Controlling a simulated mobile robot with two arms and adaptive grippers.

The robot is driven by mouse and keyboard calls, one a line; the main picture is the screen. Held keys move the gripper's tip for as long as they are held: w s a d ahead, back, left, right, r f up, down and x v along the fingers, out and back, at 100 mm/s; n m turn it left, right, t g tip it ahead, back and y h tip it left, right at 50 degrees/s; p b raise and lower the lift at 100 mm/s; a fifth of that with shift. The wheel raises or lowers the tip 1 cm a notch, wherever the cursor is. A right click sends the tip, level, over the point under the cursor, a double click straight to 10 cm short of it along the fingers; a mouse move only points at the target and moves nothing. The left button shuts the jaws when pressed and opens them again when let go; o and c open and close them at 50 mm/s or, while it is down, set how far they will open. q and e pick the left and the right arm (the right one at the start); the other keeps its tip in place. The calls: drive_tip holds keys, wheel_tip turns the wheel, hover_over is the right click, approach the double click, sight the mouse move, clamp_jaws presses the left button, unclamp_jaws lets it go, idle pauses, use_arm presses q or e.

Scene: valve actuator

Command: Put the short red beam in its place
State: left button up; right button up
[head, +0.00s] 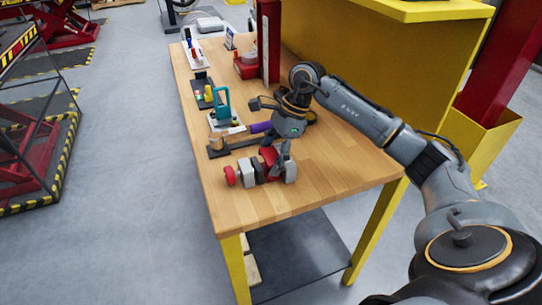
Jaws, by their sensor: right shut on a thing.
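My right gripper (275,158) reaches in from the right and points down over the near part of the wooden table (310,172). It is shut on a red piece, which looks like the short red beam (268,158). The beam is just above or against the valve actuator assembly (248,174), which has grey and dark blocks and a round red end (230,175) at its left. I cannot tell whether the beam touches the assembly, as the fingers hide part of it. My left gripper is not in view.
Behind the assembly are a dark stand with a copper-coloured cylinder (215,141), a purple part (261,127) and a teal clamp-like part (222,104). A red post (269,42) and a yellow panel (350,50) stand farther back. The table's front right is clear.

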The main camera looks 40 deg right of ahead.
drive_tip(key=shift+f, duration=0.2)
drive_tip(key=o, duration=1.8)
drive_tip(key=shift+c, duration=0.2)
drive_tip(key=shift+f, duration=0.1)
drive_tip(key=v, duration=1.2)
